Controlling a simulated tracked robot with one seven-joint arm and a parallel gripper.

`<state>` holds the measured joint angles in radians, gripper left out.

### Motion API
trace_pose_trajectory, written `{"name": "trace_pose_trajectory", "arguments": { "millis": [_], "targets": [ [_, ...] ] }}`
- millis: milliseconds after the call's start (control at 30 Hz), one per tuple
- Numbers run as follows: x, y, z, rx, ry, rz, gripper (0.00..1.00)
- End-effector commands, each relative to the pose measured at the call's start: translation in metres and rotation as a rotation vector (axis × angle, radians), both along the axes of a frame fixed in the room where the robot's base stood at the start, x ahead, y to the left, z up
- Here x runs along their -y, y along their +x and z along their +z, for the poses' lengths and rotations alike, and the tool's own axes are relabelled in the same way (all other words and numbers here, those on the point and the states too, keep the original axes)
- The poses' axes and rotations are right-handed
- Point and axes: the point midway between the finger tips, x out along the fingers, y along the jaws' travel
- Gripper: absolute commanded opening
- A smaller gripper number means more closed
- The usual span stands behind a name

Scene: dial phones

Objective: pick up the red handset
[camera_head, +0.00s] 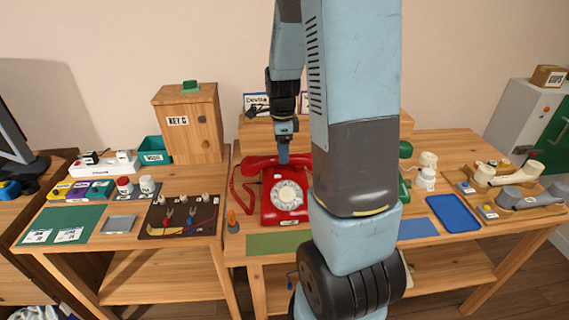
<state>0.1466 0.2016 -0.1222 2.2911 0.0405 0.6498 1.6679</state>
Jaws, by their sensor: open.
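The red dial phone (270,207) stands on the middle table, with a pale round dial on its front. Its red handset (262,161) lies across the top of the phone. My gripper (284,157) points down at the handset, near its middle. The fingertips are small here, and I cannot tell whether they touch the handset. My gripper is open.
A green phone (405,175) stands partly behind my arm. A blue tray (453,212) and cream and grey handsets (507,174) lie right. A wooden key box (189,122) and dark panel (178,217) stand left. A green mat (278,243) lies before the red phone.

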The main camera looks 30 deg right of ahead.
Motion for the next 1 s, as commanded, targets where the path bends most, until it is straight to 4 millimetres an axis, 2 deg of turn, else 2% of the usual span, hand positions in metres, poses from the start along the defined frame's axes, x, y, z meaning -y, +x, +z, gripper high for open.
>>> {"name": "trace_pose_trajectory", "arguments": {
  "millis": [100, 233, 567, 1000],
  "targets": [
    [0.004, -0.001, -0.018, -0.004, 0.001, -0.002, 0.64],
    [0.003, -0.001, -0.033, -0.004, 0.001, 0.0, 0.64],
    [0.004, 0.0, -0.039, -0.001, 0.0, -0.001, 0.64],
    [0.004, 0.0, -0.039, -0.001, 0.0, -0.001, 0.24]
  ]
}}
